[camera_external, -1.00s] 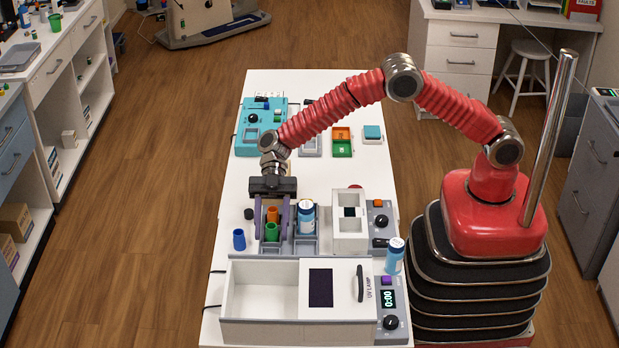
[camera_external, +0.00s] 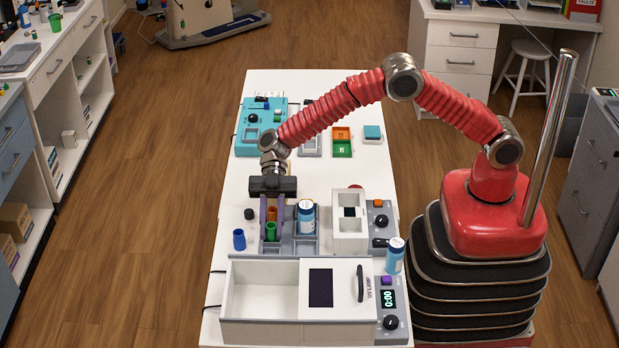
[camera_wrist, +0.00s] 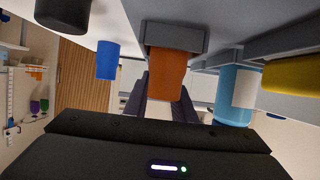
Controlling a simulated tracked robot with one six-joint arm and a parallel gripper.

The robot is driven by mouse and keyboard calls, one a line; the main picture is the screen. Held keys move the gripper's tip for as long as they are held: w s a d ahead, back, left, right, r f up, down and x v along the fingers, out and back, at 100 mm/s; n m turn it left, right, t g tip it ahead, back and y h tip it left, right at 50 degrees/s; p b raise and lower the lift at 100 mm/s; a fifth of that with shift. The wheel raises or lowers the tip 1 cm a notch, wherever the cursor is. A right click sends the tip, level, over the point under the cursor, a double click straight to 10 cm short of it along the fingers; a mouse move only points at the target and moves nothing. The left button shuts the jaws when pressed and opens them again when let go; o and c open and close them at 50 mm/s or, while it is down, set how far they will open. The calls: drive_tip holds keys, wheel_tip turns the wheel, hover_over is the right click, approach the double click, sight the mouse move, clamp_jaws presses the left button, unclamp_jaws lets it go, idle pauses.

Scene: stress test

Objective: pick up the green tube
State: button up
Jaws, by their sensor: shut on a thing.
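The green tube (camera_external: 271,231) stands upright in the grey rack (camera_external: 304,245), in front of the orange tube (camera_external: 272,214). A white-capped blue bottle (camera_external: 306,217) stands in the rack just right of the fingers.
A white open box with UV lamp lid (camera_external: 250,325) is in front. A white device (camera_external: 350,243) and another blue bottle (camera_external: 394,258) stand to the right.

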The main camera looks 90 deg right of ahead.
wheel_tip(320, 180, up, 10)
idle(0.5)
